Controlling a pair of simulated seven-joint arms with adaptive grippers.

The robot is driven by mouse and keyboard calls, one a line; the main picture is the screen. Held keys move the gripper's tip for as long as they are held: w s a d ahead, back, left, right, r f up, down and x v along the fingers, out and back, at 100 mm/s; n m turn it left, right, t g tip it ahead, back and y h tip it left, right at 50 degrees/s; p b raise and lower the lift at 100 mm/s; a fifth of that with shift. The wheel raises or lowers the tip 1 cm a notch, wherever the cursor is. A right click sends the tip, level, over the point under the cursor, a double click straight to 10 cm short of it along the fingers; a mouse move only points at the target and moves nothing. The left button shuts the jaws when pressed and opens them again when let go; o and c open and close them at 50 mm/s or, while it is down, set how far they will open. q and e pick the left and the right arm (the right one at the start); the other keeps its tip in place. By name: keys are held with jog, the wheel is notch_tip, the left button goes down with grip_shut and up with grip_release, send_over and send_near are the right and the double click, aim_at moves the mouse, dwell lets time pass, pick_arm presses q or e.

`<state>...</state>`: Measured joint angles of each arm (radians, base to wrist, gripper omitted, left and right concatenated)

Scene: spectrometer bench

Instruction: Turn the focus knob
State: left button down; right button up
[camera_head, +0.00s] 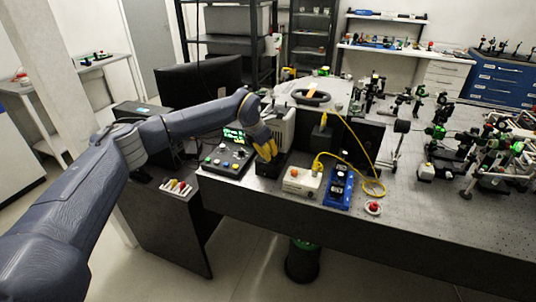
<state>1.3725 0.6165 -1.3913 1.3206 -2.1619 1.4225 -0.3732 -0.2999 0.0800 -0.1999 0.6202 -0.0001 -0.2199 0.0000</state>
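My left arm reaches in from the left across the front of the bench. My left gripper (267,152) has yellow fingers that point down, at the left front of a white instrument (284,117). The fingers are close together and small here, so I cannot tell whether they are shut or hold anything. I cannot make out the focus knob; the gripper may cover it. A dark block lies just under the fingertips, and I cannot tell whether they touch it. My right gripper is not in view.
A control box (226,158) with coloured buttons and a green display stands left of my gripper. A white box (300,181), a blue device (339,187), a yellow cable (363,150) and a red button (373,207) lie to the right. Optical mounts crowd the bench's right side.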

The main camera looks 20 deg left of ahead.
pick_arm(q)
jog(key=shift+w+r, duration=0.15)
jog(key=shift+r, duration=0.05)
dwell(0.6)
jog(key=c, duration=1.6)
grip_release()
jog(key=shift+d, duration=0.15)
jog(key=shift+f, duration=0.1)
jog(key=v, duration=1.2)
